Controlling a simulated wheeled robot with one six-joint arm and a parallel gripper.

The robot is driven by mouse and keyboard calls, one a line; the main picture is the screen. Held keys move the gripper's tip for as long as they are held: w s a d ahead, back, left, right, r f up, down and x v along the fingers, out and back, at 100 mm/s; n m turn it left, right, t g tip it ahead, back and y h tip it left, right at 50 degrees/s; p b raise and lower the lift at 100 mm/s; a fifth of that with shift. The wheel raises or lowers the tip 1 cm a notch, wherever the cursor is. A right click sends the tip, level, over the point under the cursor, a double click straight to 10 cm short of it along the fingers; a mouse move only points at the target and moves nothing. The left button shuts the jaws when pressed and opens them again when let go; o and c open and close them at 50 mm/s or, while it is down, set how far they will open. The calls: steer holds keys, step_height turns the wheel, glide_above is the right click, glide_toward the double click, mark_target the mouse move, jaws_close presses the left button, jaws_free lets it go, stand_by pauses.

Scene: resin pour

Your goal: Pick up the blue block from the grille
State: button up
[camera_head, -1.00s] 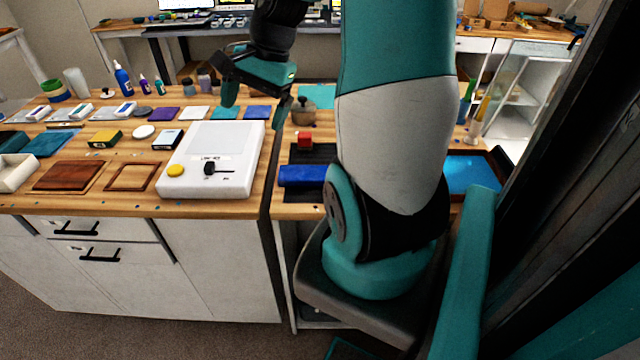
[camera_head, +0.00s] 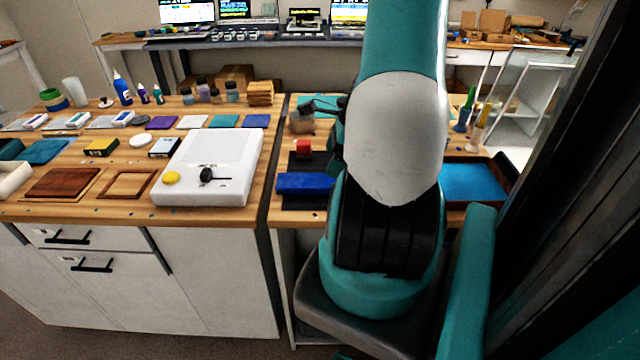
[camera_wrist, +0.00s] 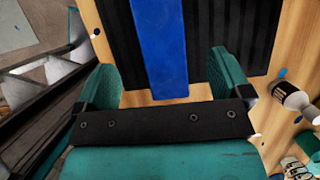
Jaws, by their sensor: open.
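The blue block (camera_head: 305,184) lies across the front part of the black grille (camera_head: 293,205) on the wooden bench. In the wrist view the blue block (camera_wrist: 160,45) runs lengthwise up from between my two fingers, over the ribbed black grille (camera_wrist: 228,30). My gripper (camera_wrist: 165,80) is open, with one teal finger on each side of the near end of the block. Nothing is held, and the height of the fingers above the block cannot be told. In the head view my arm hides most of my gripper and the right part of the grille.
A blue-bottomed tray (camera_head: 474,183) is right of my arm. A white device (camera_head: 215,165) stands on the left bench. A white bottle (camera_wrist: 292,98) shows right of my fingers.

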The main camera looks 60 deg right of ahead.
mark_target(320, 180)
steer(key=x, duration=0.7)
steer(key=shift+w+p, duration=0.2)
steer(key=shift+p, duration=0.2)
steer(key=c, duration=1.3)
